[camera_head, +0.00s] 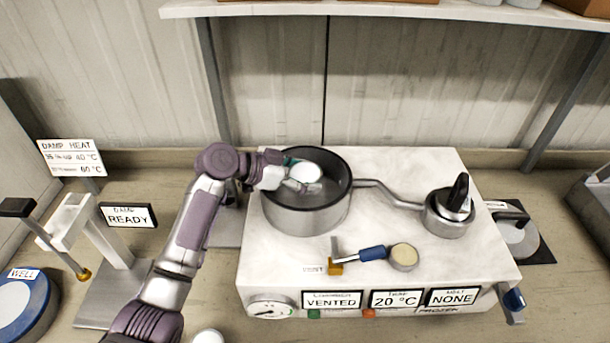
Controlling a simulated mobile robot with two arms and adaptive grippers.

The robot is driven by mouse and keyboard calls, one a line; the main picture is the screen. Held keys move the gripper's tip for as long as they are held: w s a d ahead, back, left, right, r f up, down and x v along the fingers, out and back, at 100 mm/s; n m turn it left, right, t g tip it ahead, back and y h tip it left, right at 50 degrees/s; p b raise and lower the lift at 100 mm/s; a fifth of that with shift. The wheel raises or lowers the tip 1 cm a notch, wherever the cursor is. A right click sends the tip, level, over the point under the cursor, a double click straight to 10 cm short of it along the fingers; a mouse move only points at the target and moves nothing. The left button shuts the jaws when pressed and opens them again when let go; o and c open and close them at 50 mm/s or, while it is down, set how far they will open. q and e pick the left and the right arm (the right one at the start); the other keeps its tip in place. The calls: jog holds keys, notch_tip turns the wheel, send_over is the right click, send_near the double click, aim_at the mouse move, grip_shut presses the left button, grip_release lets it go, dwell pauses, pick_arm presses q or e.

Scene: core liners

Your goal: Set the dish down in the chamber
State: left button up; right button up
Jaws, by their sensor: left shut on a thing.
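The chamber (306,216) is a round, open-topped metal pot with a dark inner wall, set in the white block. The dish (309,172) is a small round white piece at the chamber's mouth. My left gripper (300,181) reaches in over the chamber's left rim and is shut on the dish. The fingertips are small here, and I cannot tell whether the dish touches the chamber floor. My right gripper is not in view.
A bent pipe joins the chamber to a smaller metal cylinder (446,222) with a black knob. A blue-handled valve (373,253) lies in front. Panels (332,301) read VENTED, 20 °C and NONE. A stand (112,270) is at left, a shelf (400,10) above.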

pick_arm(q)
jog(key=shift+f, duration=0.75)
jog(key=shift+f, duration=0.1)
